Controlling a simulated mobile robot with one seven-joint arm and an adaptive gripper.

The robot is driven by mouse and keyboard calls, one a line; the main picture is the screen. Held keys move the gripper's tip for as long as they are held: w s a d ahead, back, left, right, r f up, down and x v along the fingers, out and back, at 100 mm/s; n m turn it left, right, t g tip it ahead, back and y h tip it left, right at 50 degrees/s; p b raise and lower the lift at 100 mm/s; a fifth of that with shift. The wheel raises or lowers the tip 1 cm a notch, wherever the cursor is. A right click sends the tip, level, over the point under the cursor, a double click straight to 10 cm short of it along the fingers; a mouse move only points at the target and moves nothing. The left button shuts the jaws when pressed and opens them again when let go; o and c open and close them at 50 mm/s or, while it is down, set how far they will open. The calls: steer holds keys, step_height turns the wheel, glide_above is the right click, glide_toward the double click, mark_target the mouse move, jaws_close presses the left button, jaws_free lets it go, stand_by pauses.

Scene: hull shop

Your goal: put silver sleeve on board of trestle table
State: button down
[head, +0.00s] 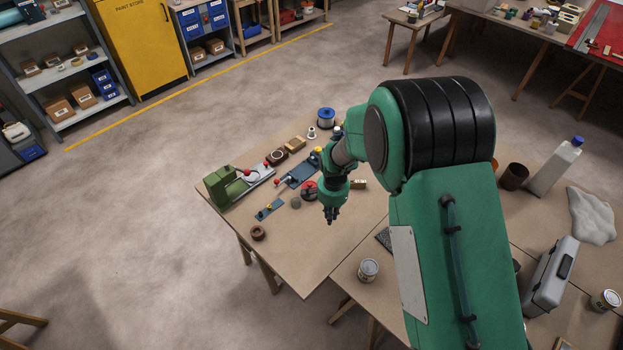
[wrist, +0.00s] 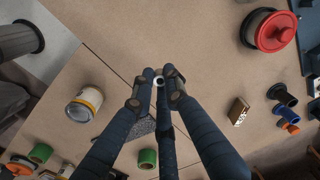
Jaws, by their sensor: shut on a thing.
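My gripper (head: 332,217) hangs pointing down over the board of the trestle table (head: 305,248) in the head view. In the wrist view my gripper (wrist: 159,82) is shut on a small ring-ended piece, the silver sleeve (wrist: 159,80), seen end-on between the fingertips. The sleeve is too small to make out in the head view. The bare board (wrist: 185,40) shows below and around the fingers in the wrist view. I cannot tell how far the sleeve is above it.
A green press (head: 222,187), a brown ring (head: 258,233), a blue-and-white spool (head: 326,117) and a red-lidded container (wrist: 270,30) stand on the board. A paint can (head: 369,270) is on the adjoining table. The board's front part is clear.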

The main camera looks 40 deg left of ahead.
steer(key=s+a+n, duration=0.1)
steer(key=s+a, duration=0.7)
steer(key=s, duration=0.4)
steer(key=f, duration=0.4)
steer(key=shift+w+f, duration=0.1)
steer(key=shift+w, duration=0.2)
steer(key=shift+f, duration=0.4)
steer(key=shift+w, duration=0.1)
glide_above(283, 207)
steer(key=shift+d+f, duration=0.1)
steer(key=shift+f, duration=0.65)
steer(key=shift+f, duration=1.75)
